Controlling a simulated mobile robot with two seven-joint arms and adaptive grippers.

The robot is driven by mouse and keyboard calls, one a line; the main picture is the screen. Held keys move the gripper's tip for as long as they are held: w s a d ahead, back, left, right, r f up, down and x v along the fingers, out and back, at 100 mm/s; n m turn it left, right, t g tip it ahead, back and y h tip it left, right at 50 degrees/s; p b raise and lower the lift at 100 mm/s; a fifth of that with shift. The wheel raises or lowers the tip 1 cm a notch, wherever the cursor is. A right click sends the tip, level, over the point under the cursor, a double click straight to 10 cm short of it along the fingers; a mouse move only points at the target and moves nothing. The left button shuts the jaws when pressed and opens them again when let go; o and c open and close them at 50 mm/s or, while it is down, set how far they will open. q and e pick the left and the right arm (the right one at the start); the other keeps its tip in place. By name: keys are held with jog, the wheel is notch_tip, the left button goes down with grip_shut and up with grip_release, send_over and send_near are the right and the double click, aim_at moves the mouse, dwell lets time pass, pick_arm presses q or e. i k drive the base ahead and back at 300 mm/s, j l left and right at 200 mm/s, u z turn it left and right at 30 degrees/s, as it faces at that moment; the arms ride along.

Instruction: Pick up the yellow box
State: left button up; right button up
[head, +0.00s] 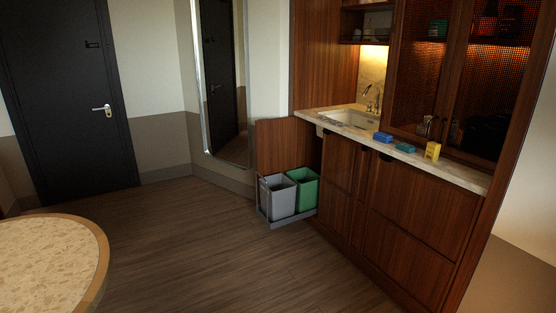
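A small yellow box (432,150) stands upright on the pale stone counter (460,176), near the counter's right end and close to its front edge. A teal box (405,147) lies to its left, and a blue box (383,137) lies further left, towards the sink. They are apart from the yellow box. Neither of my grippers shows in the head view.
A sink (350,118) with a tap (373,98) is set into the counter's left part. A pulled-out drawer with a grey bin (277,197) and a green bin (306,190) juts into the floor space. A round table (101,250) stands at the lower left. The wooden floor (190,250) between is clear.

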aim_at(432, 154)
jog(key=i+z, duration=0.15)
jog(key=i, duration=0.3)
jog(key=i+j+z, duration=0.2)
jog(key=i, duration=0.25)
jog(key=i+j+z, duration=0.15)
jog(key=i, duration=0.3)
jog(key=i+j+z, duration=0.15)
jog(key=i, duration=0.3)
